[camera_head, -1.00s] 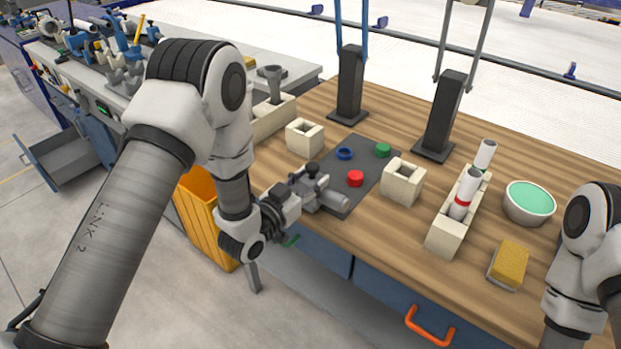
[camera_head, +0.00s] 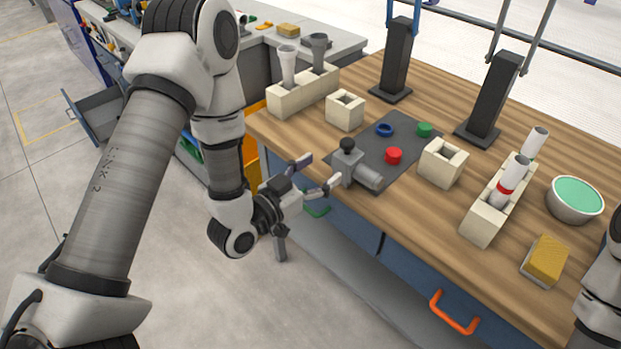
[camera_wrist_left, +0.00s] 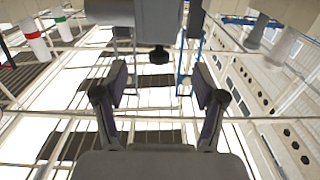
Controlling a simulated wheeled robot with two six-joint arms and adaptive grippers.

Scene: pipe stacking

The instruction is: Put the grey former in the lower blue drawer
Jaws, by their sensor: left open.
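A grey fitting (camera_head: 358,170) with a round black knob and a short cylinder sits at the front left of the dark mat (camera_head: 415,150). A grey flared piece (camera_head: 319,50) stands upright in a long cream block at the table's back left. I cannot tell which of these is the former. My left gripper (camera_head: 308,173) is open and empty, just left of the fitting and apart from it. In the left wrist view, the fitting (camera_wrist_left: 135,12) shows beyond the open fingers. An orange-handled blue drawer (camera_head: 400,287) is shut under the table. My right gripper is out of view.
Cream blocks (camera_head: 440,163) stand nearby, one with white pipes. A yellow sponge (camera_head: 545,260) and a bowl (camera_head: 575,200) are at the right. A drawer (camera_head: 97,115) stands open at the far left.

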